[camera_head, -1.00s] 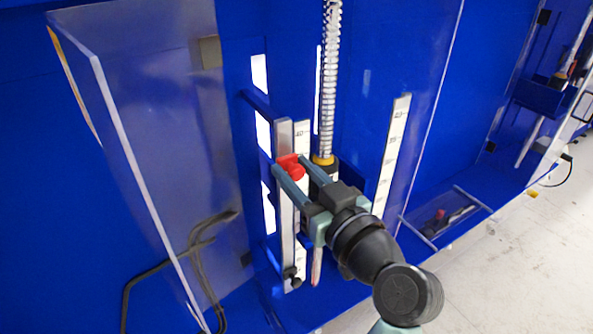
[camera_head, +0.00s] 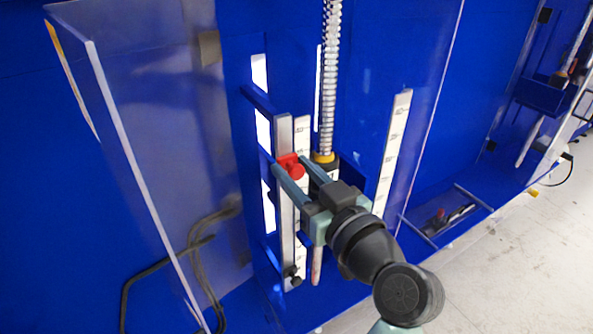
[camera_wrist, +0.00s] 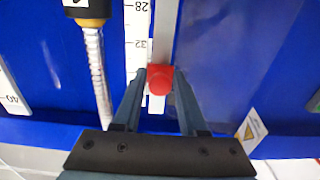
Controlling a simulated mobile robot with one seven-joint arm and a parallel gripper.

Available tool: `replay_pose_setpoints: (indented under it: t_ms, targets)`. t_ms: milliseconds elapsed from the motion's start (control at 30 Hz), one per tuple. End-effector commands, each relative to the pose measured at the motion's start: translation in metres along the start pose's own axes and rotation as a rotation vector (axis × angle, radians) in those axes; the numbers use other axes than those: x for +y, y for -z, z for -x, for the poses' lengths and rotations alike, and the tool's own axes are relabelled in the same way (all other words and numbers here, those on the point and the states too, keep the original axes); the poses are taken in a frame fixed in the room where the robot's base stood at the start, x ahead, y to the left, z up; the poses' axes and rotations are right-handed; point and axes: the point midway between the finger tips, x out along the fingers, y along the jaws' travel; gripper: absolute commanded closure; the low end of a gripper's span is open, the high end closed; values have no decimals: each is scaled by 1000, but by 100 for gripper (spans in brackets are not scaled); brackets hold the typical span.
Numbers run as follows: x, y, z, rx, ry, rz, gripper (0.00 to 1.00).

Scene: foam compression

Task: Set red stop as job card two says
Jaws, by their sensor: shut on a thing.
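The red stop (camera_head: 291,165) sits on a vertical metal rail (camera_head: 284,222) in front of the blue machine. My gripper (camera_head: 299,168) is shut on the red stop, with a finger on each side of it. In the wrist view the red stop (camera_wrist: 160,78) lies between the two fingertips (camera_wrist: 159,80), on the grey rail (camera_wrist: 166,30). A white scale (camera_wrist: 138,40) runs beside the rail, and the marks 28 and 32 show near the stop. No job card can be made out in these views.
A threaded screw (camera_head: 330,80) with a yellow collar (camera_head: 324,158) stands right of the rail. A second scale (camera_head: 392,150) is farther right. A clear guard panel (camera_head: 150,140) stands open at left. A black knob (camera_head: 290,271) sits at the rail's lower end.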

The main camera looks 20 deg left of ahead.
Motion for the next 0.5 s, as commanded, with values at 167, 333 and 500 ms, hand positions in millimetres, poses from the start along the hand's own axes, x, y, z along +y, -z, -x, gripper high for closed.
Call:
replay_pose_setpoints:
  t_ms: [167,333,500]
  targets:
    - [0,-26,0,-1,1,0,100]
    - [0,-37,0,-1,1,0,100]
    - [0,-34,0,-1,1,-1,100]
